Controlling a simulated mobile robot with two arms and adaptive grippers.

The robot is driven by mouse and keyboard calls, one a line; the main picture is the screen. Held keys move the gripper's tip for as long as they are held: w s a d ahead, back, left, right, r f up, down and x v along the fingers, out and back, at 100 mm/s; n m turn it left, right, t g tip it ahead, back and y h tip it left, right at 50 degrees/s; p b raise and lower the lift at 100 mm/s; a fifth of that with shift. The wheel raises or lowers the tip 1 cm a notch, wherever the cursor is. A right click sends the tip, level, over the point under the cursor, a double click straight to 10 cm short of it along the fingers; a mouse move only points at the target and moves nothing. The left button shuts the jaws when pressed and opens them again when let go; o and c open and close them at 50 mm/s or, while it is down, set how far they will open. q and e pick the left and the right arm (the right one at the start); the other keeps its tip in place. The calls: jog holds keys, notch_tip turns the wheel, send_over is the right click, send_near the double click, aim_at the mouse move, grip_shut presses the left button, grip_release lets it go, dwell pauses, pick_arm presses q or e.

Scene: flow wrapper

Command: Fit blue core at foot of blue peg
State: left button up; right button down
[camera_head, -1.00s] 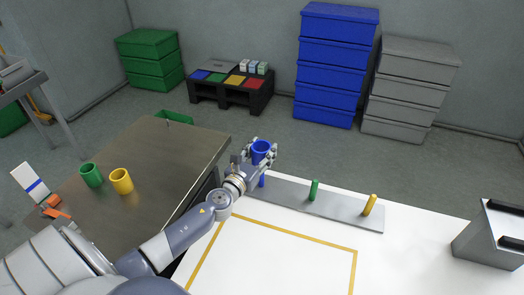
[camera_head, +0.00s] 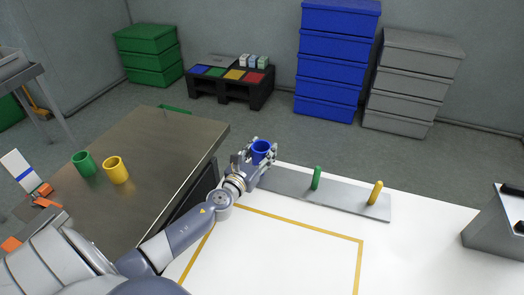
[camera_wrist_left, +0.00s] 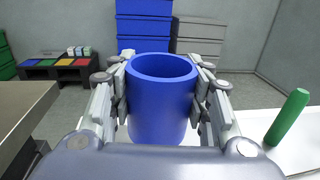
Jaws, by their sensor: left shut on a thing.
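The blue core (camera_head: 262,147), an open-topped cup shape, is held upright in my left gripper (camera_head: 257,155), which is shut on it. In the left wrist view the blue core (camera_wrist_left: 161,105) sits between the two fingers (camera_wrist_left: 162,100). It is at the left end of the grey peg plate (camera_head: 335,198). The blue peg is hidden behind the gripper and core, so I cannot tell whether the core is around it. The green peg (camera_head: 316,178) and yellow peg (camera_head: 375,192) stand bare on the plate. My right gripper is not in view.
A green core (camera_head: 84,164) and a yellow core (camera_head: 116,171) stand on the metal table (camera_head: 165,150) at left. The white table (camera_head: 280,255) has a clear area outlined in yellow tape. A grey metal block (camera_head: 495,235) stands at right.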

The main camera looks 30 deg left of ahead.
pick_arm(q)
jog(key=shift+f, duration=0.25)
jog(key=o, duration=1.1)
jog(key=s, duration=0.8)
jog(key=s+d, duration=0.1)
jog(key=s, duration=0.3)
jog(key=shift+d, duration=0.1)
